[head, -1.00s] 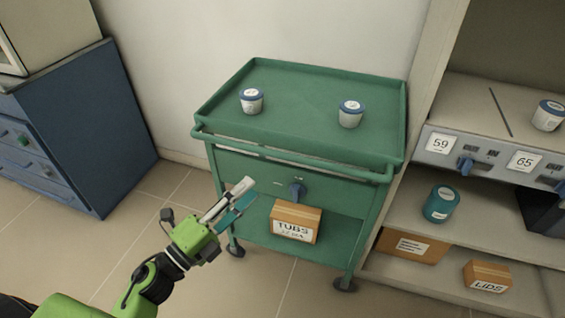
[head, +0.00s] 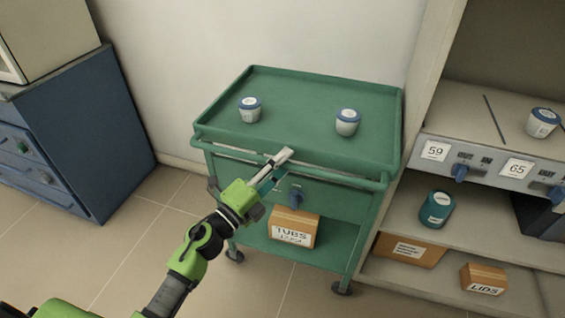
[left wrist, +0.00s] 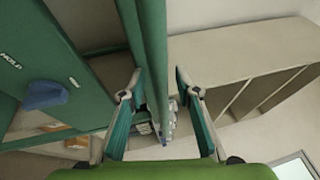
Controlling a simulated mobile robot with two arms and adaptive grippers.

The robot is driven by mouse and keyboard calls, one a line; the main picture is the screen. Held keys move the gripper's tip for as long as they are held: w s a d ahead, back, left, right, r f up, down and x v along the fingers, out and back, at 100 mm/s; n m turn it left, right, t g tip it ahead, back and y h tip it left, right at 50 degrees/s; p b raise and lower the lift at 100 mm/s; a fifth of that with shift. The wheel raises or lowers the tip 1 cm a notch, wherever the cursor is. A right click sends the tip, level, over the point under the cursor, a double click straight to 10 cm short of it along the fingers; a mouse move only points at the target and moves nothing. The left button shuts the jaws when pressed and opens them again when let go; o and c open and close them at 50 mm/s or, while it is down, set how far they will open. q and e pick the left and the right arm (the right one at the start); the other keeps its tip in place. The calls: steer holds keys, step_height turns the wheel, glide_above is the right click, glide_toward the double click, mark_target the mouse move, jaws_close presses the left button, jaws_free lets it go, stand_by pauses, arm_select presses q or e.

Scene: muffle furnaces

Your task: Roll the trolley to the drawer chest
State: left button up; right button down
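The green trolley (head: 290,105) stands against the wall, with a push bar (head: 330,172) along its front. The blue drawer chest (head: 85,130) is to the left, across a gap of floor. My left gripper (head: 275,170) is at the front bar, left of its middle. In the left wrist view its fingers (left wrist: 160,95) are open, one on each side of the green bar (left wrist: 153,50); I see gaps between fingers and bar. My right gripper is in neither view.
Two lidded tubs (head: 249,110) (head: 347,122) stand on the trolley top. A box marked TUBS (head: 293,228) is on its lower shelf, below a blue knob (head: 296,195). A shelf unit with furnace controls (head: 480,165) is close on the right. Floor (head: 150,215) at left front is clear.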

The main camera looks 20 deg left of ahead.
arm_select(q)
jaws_close()
steer(key=shift+a, duration=0.1)
